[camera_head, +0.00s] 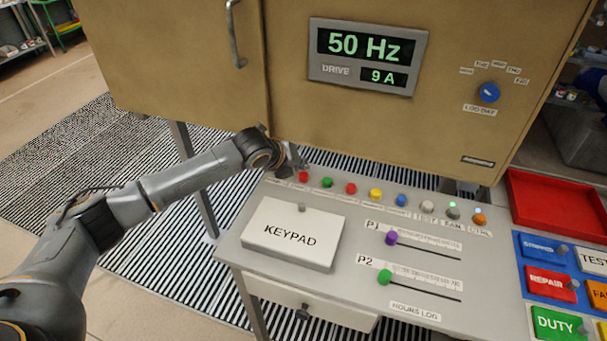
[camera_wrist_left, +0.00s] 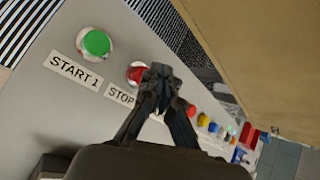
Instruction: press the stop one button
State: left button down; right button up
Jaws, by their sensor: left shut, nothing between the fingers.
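The stop one button (camera_wrist_left: 136,73) is red, with a label reading STOP below it, partly covered by my fingers in the left wrist view. In the head view it is the leftmost visible red button (camera_head: 303,177) on the grey panel. The green START 1 button (camera_wrist_left: 96,42) stands beside it; my gripper hides it in the head view. My left gripper (camera_wrist_left: 160,72) is shut and empty, its fingertips overlapping the stop button's edge in the wrist view. I cannot tell whether they touch it. In the head view the gripper (camera_head: 288,169) is just left of the button.
A row of green, red, yellow and blue buttons continues right along the panel (camera_head: 345,283). A keypad box (camera_head: 290,236) and two sliders lie nearer. The tan cabinet (camera_head: 395,125) rises behind the row. A red tray (camera_head: 556,207) stands at the right.

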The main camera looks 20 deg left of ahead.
aim_at(301, 177)
dwell(0.6)
pick_arm(q)
jog(key=shift+f, duration=0.4)
jog(key=shift+f, duration=0.55)
dwell(0.7)
jog(key=shift+r+p, duration=0.95)
jog(key=shift+p, duration=0.1)
notch_tip(301, 177, up, 5)
jog(key=p, duration=0.5)
jog(key=shift+r, duration=0.1)
